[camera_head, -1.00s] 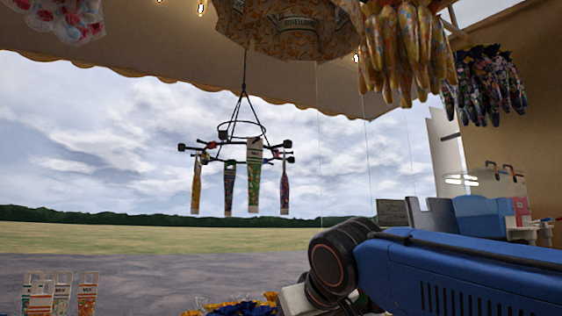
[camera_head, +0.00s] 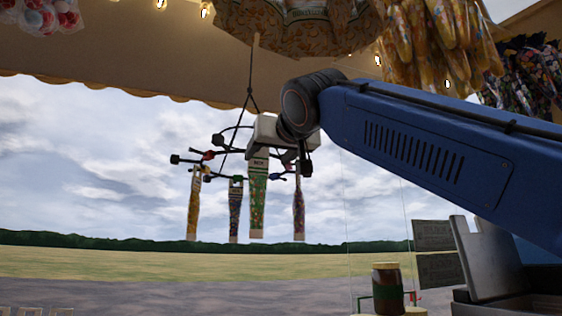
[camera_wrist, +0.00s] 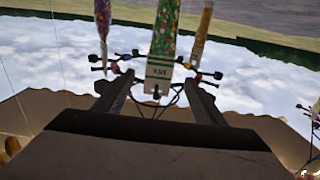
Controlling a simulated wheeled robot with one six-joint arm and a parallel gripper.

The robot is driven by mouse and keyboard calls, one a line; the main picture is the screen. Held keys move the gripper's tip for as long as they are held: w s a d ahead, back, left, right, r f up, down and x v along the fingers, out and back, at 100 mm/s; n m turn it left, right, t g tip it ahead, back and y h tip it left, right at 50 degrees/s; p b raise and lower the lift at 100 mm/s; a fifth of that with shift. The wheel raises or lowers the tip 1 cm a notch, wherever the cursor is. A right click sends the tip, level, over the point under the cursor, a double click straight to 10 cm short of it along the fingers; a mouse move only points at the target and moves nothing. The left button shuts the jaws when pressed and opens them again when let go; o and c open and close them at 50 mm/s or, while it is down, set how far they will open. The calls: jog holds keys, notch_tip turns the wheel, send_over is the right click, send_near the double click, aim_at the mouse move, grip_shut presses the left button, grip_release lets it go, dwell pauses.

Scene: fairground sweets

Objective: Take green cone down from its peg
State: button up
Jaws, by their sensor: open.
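The green cone (camera_head: 258,192) hangs from the round hanging rack (camera_head: 222,140), narrow and patterned, with a white label at its top. In the wrist view, which is upside down, the green cone (camera_wrist: 165,35) shows with its label (camera_wrist: 158,72) between the ends of my fingers. My gripper (camera_wrist: 156,88) is open, one finger on each side of the label and no clear contact. In the head view my gripper is at the rack, just above and right of the cone top, and hides part of the rack. The peg itself is hard to make out.
A yellow cone (camera_head: 194,205) and a dark blue cone (camera_head: 235,212) hang left of the green one, and a purple cone (camera_head: 299,208) right. Bunches of bagged sweets (camera_head: 440,45) hang above my arm. A jar (camera_head: 387,288) stands low right.

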aim_at(259, 166)
jog(key=shift+x, duration=5.1)
jog(key=c, duration=0.9)
